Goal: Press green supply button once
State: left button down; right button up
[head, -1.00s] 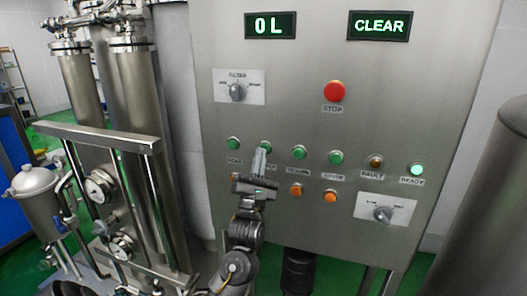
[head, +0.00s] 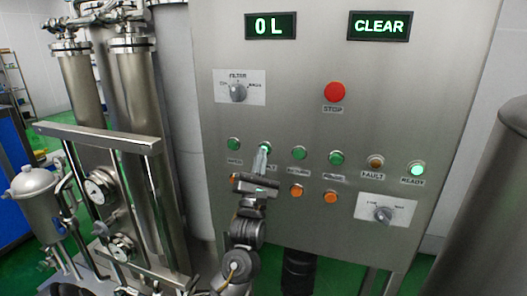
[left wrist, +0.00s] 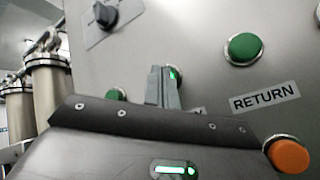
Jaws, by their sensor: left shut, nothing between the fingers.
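The steel control panel shows a row of green buttons in the head view. The second green button from the left (head: 265,149) is mostly behind my left gripper (head: 262,151), whose label is covered except for its end. The left gripper is shut and empty, fingertips pointing at that button. In the left wrist view, the shut fingers (left wrist: 166,76) overlap the button, and a sliver of green (left wrist: 173,74) shows beside the tips. I cannot tell whether they touch it. A letter Y shows on the label. My right gripper is not in view.
A green button (head: 299,153) labelled RETURN (left wrist: 265,96) is to the right, another (head: 233,144) to the left. Orange buttons (head: 296,191) sit below. The red STOP button (head: 334,92) is above. Displays read 0 L (head: 270,26) and CLEAR (head: 379,26). The READY lamp (head: 417,170) is lit.

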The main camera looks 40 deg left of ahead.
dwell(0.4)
pick_arm(q)
jog(key=shift+s+d, duration=0.25)
jog(key=shift+s, duration=0.55)
jog(key=shift+s+d+p, duration=0.15)
jog(key=shift+s+d, duration=0.15)
jog(key=shift+s, duration=0.5)
jog(key=shift+s+d+p, duration=0.1)
jog(key=shift+s+d, duration=0.15)
jog(key=shift+s, duration=0.5)
jog(key=shift+s+d+p, duration=0.15)
jog(key=shift+s+d, duration=0.15)
jog(key=shift+s, duration=0.5)
